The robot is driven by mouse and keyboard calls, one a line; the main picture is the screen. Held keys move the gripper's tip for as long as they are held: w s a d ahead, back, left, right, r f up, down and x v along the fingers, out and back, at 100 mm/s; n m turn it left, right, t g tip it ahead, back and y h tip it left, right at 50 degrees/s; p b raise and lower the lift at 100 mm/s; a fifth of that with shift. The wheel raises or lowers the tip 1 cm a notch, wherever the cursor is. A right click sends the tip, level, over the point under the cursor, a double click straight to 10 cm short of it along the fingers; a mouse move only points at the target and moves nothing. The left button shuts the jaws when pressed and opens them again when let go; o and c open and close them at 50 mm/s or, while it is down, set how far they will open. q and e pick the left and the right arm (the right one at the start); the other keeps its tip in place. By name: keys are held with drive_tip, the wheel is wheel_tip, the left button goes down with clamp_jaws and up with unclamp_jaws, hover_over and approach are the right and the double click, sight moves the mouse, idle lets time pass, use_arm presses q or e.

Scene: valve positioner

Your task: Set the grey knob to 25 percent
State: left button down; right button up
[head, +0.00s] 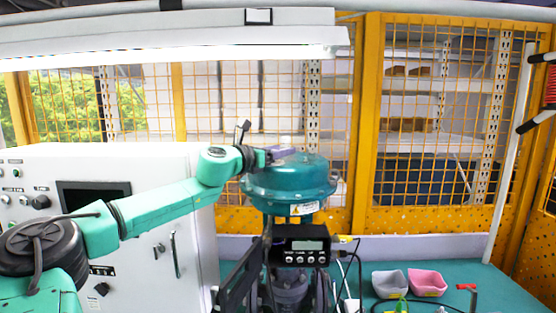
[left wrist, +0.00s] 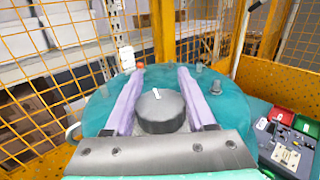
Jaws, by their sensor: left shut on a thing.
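The grey knob (left wrist: 160,113) is a dark round cap with a short white mark near its far rim. It sits on top of the teal actuator housing (left wrist: 232,110). The housing also shows in the head view (head: 290,185). My left gripper (head: 282,154) is at the housing's top, its arm coming in from the left. In the left wrist view its two purple fingers (left wrist: 160,85) lie on either side of the knob and are shut on it. The knob is hidden in the head view. No percent scale is readable. My right gripper is not in view.
A black positioner box with a small display (head: 306,245) is below the housing. A white control cabinet (head: 150,240) stands at left. Grey (head: 390,284) and pink (head: 427,283) bins sit on the teal table at right. A yellow mesh fence (head: 365,130) is behind.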

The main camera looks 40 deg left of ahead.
use_arm(q)
drive_tip(key=h, duration=0.1)
drive_tip(key=m+h+b, duration=0.1)
drive_tip(key=shift+d+f+h, duration=0.2)
drive_tip(key=shift+f+h, duration=0.05)
drive_tip(key=shift+h, duration=0.05)
drive_tip(key=shift+d+r+m+h+b, duration=0.1)
drive_tip(key=shift+m+h+b, duration=0.2)
drive_tip(key=shift+m, duration=0.2)
drive_tip(key=shift+r, duration=0.1)
drive_tip(key=shift+c, duration=1.2)
unclamp_jaws()
drive_tip(key=shift+s, duration=0.1)
drive_tip(key=shift+s+r, duration=0.1)
